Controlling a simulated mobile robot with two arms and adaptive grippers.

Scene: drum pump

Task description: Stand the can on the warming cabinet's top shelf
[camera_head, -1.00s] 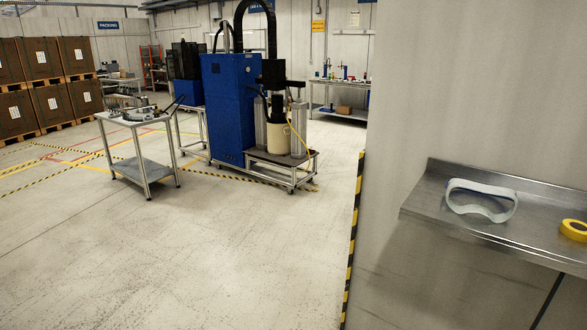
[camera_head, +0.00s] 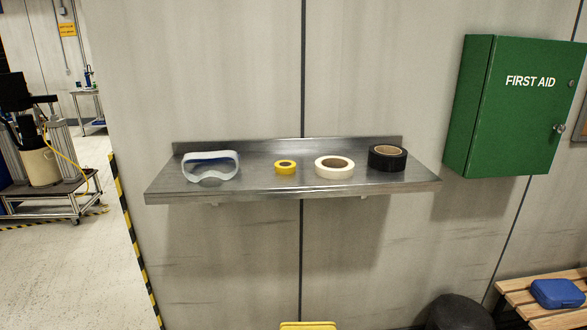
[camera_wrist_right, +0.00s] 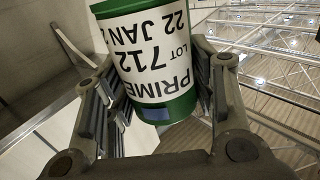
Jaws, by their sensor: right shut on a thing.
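In the right wrist view a green can (camera_wrist_right: 150,62) with a white label reading "PRIME", "LOT 712" and "22 JAN" sits between the fingers of my right gripper (camera_wrist_right: 158,95). The right gripper is shut on it, one finger on each side. The label's text appears upside down there. The head view shows neither gripper and no can. The warming cabinet is not in view.
A steel wall shelf (camera_head: 230,193) holds goggles (camera_head: 210,168), yellow tape (camera_head: 285,167), white tape (camera_head: 334,167) and black tape (camera_head: 387,158). A green first-aid box (camera_head: 510,110) hangs at right above a wooden bench (camera_head: 520,298). Free floor lies at left.

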